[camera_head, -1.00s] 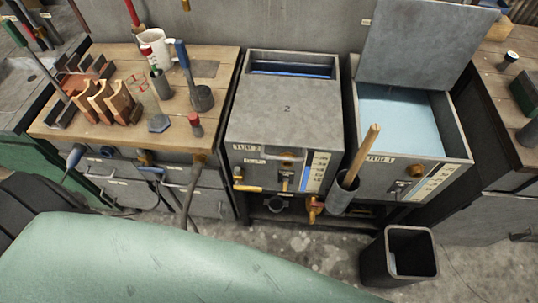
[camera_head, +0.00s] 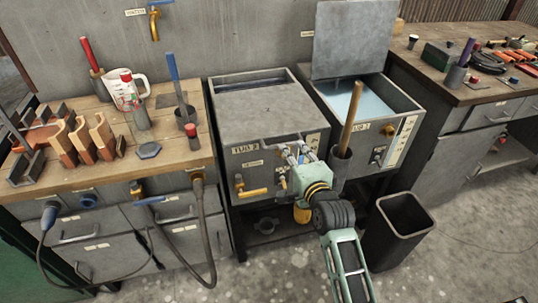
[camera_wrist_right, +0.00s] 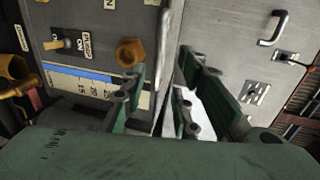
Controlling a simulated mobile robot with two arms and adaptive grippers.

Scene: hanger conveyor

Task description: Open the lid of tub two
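Tub two (camera_head: 245,195) is the left of two grey tubs in the head view, with a TUB 2 label on its front. Its flat grey lid (camera_head: 265,112) lies down over the top, leaving a narrow opening at the back. My right gripper (camera_head: 287,152) is at the upper front of tub two, near the lid's front edge; I cannot tell whether it touches. Its green fingers stand apart in the right wrist view (camera_wrist_right: 178,95), with no object clearly held. The gripper hides part of the front panel. My left gripper is out of view.
Tub one (camera_head: 400,100), on the right, has its lid (camera_head: 352,40) standing up. A wooden-handled tool (camera_head: 351,115) rises from a grey holder near my right gripper. A black bin (camera_head: 398,232) stands on the floor. A wooden bench (camera_head: 70,178) with tools is on the left.

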